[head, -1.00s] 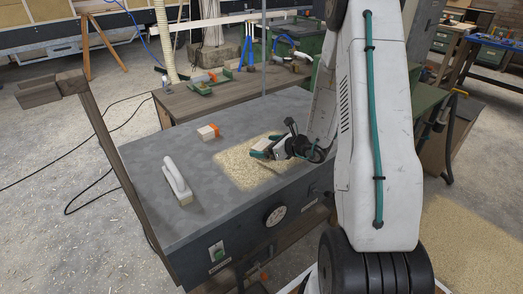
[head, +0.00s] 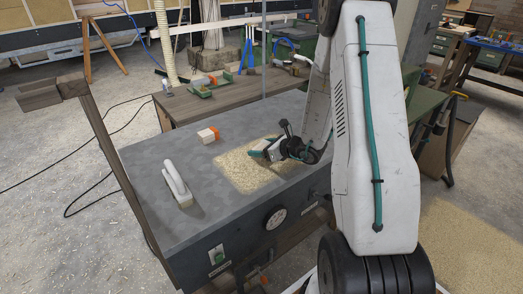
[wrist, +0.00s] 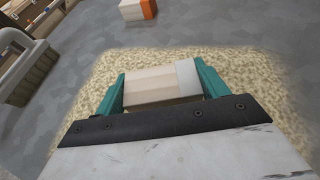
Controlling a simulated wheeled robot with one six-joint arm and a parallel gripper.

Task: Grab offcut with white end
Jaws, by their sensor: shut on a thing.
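The offcut with the white end (wrist: 160,86) is a pale wooden block with a whitish band at its right end in the wrist view. It lies between the teal fingers of my gripper (wrist: 163,92), which are shut on its two ends. In the head view my gripper (head: 262,152) is low over the sawdust patch on the grey table, and the offcut is mostly hidden there. I cannot tell whether the block touches the sawdust. Another offcut, with an orange end (head: 208,135), lies on the table to the left of the sawdust; it also shows in the wrist view (wrist: 138,9).
The sawdust patch (head: 244,177) covers part of the grey tabletop (head: 150,153). A white-handled tool (head: 177,185) lies at the table's left. A wooden post (head: 98,125) stands beside the left edge. A brown bench (head: 222,102) with tools stands behind.

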